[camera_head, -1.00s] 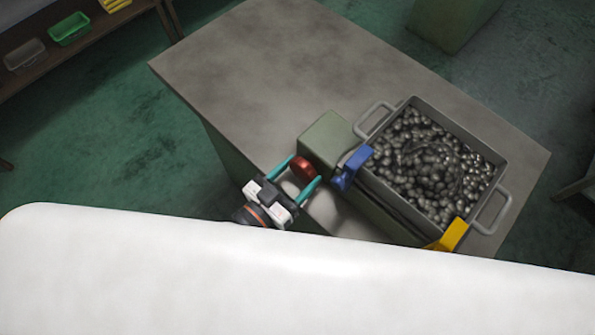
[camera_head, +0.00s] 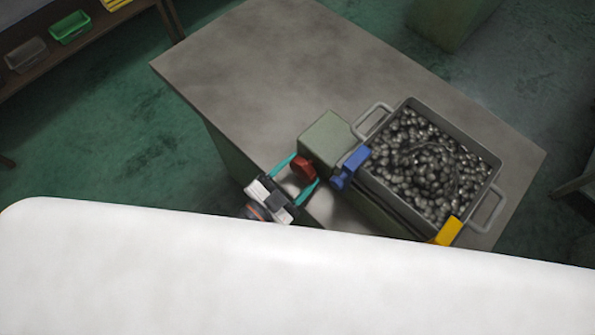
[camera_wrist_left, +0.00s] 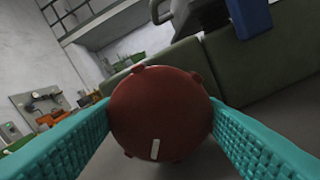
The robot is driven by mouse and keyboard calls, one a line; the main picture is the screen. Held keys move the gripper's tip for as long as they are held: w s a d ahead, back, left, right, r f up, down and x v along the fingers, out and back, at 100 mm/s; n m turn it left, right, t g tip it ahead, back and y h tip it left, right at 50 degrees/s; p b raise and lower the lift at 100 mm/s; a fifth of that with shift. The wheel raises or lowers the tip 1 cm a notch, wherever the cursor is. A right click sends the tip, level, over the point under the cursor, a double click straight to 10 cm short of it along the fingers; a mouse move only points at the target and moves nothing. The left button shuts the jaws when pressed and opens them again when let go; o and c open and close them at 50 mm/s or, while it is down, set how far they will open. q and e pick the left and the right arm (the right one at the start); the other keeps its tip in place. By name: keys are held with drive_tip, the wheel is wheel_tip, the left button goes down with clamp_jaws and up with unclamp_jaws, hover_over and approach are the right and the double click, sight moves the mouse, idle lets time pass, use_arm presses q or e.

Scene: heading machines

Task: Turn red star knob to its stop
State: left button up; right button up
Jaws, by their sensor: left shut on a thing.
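The red star knob (camera_head: 304,168) sits on the near side of a grey-green box (camera_head: 328,140) on the table. My right gripper is not in view.
A blue part (camera_head: 350,167) stands close to the right of the knob. A grey bin (camera_head: 459,137) of dark metal pieces and a yellow part (camera_head: 448,231) are further right. The table's left part (camera_head: 245,75) is clear. A shelf with small bins (camera_head: 70,27) is at upper left.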

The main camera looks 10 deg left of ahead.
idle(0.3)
use_arm(q)
drive_tip(key=o, duration=1)
drive_tip(key=shift+b+v, duration=1.65)
drive_tip(key=shift+v, duration=4.4)
drive_tip(key=shift+r, duration=0.1)
